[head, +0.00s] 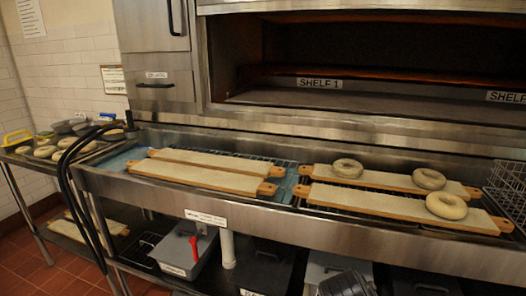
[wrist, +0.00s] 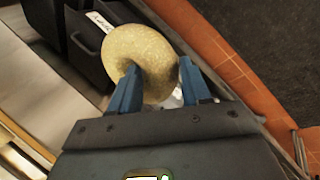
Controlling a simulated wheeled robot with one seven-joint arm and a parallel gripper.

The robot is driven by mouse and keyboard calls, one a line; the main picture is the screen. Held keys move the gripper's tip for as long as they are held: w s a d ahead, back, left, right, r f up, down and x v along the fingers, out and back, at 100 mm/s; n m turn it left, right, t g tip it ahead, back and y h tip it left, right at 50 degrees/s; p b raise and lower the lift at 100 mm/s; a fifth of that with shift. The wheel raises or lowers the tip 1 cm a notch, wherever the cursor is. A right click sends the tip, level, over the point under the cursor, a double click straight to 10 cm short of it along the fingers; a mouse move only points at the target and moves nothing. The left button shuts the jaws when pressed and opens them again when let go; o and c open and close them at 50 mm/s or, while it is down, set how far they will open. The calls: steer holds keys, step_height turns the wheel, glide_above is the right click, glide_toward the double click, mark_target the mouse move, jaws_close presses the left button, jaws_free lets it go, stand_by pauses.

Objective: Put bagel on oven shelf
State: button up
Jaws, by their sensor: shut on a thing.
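My gripper (wrist: 159,68) shows in the wrist view, its blue fingers shut on a pale bagel (wrist: 150,40). One finger seems to sit in the bagel's hole and the other against its outer side. I cannot make out the held bagel in the head view. The oven shelf (head: 285,98), labelled SHELF 1, lies in the open dark oven at the upper right. Its visible front part is bare. Three more bagels lie on boards at the right: one at the back left (head: 347,168), one at the back right (head: 429,179) and one at the front (head: 446,206).
Two empty boards, one at the back (head: 210,162) and one in front (head: 195,177), lie left on the steel counter. A wire basket (head: 508,185) stands at the right. A side table (head: 22,160) with several bagels is at far left. Grey bins sit below.

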steer(key=s+f+m+g, duration=0.2)
steer(key=s+f+m, duration=0.2)
steer(key=f, duration=0.3)
steer(key=shift+m+g+h, duration=0.3)
steer(key=shift+m, duration=0.5)
steer(key=shift+s, duration=0.1)
